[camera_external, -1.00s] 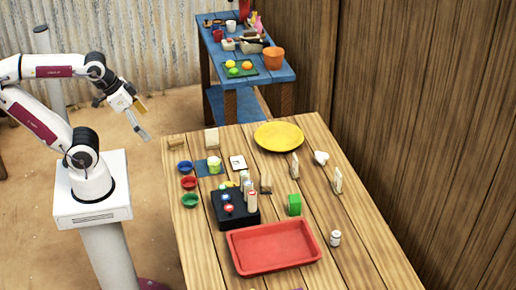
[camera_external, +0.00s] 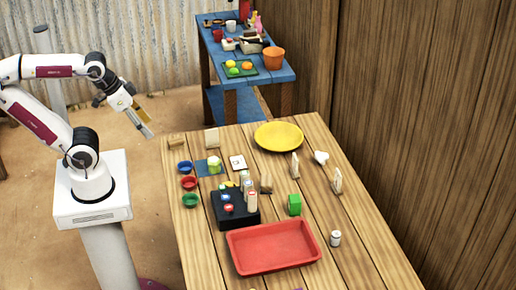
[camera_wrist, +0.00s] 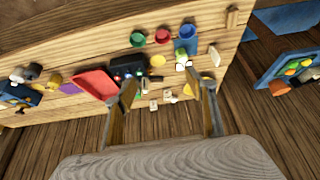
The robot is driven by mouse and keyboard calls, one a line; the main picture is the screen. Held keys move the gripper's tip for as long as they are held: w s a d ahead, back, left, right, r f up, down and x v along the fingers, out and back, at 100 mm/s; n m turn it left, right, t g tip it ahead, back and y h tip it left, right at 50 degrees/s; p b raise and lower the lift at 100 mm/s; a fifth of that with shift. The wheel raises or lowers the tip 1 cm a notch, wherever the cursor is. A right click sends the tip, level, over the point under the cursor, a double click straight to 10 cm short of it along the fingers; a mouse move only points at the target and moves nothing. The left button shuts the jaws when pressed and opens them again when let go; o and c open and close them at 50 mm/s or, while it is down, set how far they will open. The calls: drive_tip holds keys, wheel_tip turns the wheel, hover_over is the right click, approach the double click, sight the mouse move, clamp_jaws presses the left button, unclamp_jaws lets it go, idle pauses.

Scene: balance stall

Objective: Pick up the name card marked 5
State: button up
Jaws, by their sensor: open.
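Several small upright cards stand on the wooden table: one at the back left (camera_external: 212,138), one at the far left corner (camera_external: 176,142), one right of centre (camera_external: 294,166) and one further right (camera_external: 337,181). A small white flat card (camera_external: 238,162) with a dark mark lies near the yellow plate. No number can be read, so I cannot tell which card is marked 5. My gripper (camera_external: 144,122) is open and empty, in the air left of the table's far left corner. Its two fingers show apart in the wrist view (camera_wrist: 165,92).
A red tray (camera_external: 273,246), a black box (camera_external: 234,208) with small items, a green block (camera_external: 294,204), a yellow plate (camera_external: 279,136) and blue, red and green bowls (camera_external: 189,183) occupy the table. A blue table (camera_external: 215,60) stands behind. The table's front right is mostly clear.

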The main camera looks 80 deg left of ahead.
drive_tip(key=shift+w, duration=0.15)
drive_tip(key=w+d+t+h, duration=0.15)
drive_tip(key=w+d, duration=0.25)
drive_tip(key=w, duration=1.4)
drive_tip(key=w+d+t, duration=0.3)
drive_tip(key=w+d, duration=0.1)
drive_tip(key=w, duration=1.3)
drive_tip(key=w+d+f+t, duration=0.1)
drive_tip(key=w+d+f, duration=0.2)
drive_tip(key=w+f, duration=0.7)
drive_tip(key=t+y, duration=0.1)
drive_tip(key=t, duration=0.1)
approach(337, 175)
drive_tip(key=w, duration=0.2)
drive_tip(key=shift+w+d+f+t, duration=0.1)
drive_tip(key=shift+w+f+t, duration=0.15)
drive_tip(key=shift+f, duration=0.35)
drive_tip(key=shift+w, duration=0.15)
drive_tip(key=shift+x, duration=1.15)
